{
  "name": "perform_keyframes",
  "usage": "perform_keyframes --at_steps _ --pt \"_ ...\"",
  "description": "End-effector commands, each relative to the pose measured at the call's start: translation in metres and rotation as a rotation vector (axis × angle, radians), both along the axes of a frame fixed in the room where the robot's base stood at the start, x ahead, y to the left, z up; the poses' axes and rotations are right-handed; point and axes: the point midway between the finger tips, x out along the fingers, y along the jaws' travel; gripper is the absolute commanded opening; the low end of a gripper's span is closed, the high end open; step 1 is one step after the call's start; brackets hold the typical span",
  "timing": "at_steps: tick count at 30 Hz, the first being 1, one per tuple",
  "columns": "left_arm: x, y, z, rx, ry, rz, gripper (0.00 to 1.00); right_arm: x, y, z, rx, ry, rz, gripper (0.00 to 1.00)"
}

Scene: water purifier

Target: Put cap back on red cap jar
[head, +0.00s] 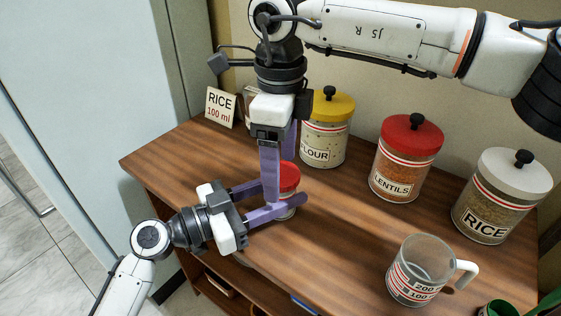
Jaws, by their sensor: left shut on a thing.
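A small jar with a red cap (289,175) stands on the wooden shelf top. The red cap sits on top of the jar, though I cannot tell whether it is seated fully. My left gripper (272,203) is shut around the jar's body from the left, its purple fingers hiding much of it. My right gripper (281,178) comes down from above. Its two fingers are apart, one in front of the cap and one behind, covering its left part. I cannot tell whether they press on the cap.
A yellow-lidded FLOUR jar (324,133), a red-lidded LENTILS jar (402,165) and a white-lidded RICE jar (490,205) stand along the back. A measuring cup (413,273) is at front right. A RICE 100 ml card (220,106) stands at back left. The left shelf top (165,158) is clear.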

Motion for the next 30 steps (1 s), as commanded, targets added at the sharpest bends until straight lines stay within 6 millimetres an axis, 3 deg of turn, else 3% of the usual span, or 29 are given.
perform_keyframes --at_steps 8,21,30 --pt "0.000 0.000 -0.001 0.000 0.001 -0.001 0.00 0.001 0.000 0.012 -0.001 -0.003 0.000 0.75" --pt "0.000 0.000 -0.001 0.000 0.001 -0.001 0.00 0.000 0.000 0.099 0.002 -0.001 -0.001 0.75" --pt "0.000 0.000 -0.001 0.000 0.001 -0.001 0.00 0.000 0.000 0.120 -0.001 0.000 0.001 0.75"
